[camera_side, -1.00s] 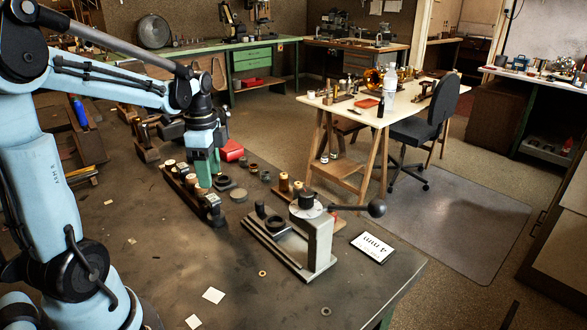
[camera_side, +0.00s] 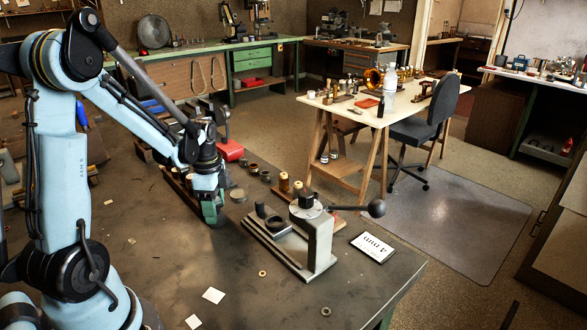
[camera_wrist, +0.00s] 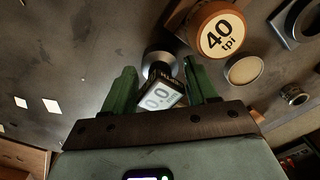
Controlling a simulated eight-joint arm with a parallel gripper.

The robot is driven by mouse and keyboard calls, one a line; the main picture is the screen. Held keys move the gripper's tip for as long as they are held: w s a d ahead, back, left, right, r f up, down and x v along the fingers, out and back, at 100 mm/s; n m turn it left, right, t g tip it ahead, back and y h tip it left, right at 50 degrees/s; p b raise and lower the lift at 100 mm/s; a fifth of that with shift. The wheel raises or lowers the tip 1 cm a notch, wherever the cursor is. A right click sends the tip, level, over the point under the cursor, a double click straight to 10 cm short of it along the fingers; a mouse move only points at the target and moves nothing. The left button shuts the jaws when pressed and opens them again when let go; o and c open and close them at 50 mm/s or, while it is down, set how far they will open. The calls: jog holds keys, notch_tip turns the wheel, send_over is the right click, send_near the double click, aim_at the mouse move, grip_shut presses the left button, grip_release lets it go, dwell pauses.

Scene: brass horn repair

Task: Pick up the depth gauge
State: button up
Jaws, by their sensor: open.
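The depth gauge (camera_wrist: 163,95), a small dark block with a pale lit readout and a round metal part, lies between my fingers in the wrist view. My gripper (camera_wrist: 158,66) is open, one green finger on each side of it, with a visible gap at the right finger; I cannot tell whether the left one touches. In the side view my gripper (camera_side: 212,212) is low at the near end of the dark rack, and it hides the gauge there.
A round wooden-rimmed "40 tpi" piece (camera_wrist: 217,31) stands close to the right finger. A lever press (camera_side: 318,238) on a metal base stands right of my gripper. A "4 mm" card (camera_side: 372,247) lies near the bench edge. The bench front is mostly clear.

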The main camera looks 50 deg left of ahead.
jog(key=shift+f, duration=0.4)
jog(key=c, duration=0.9)
jog(key=shift+r, duration=0.15)
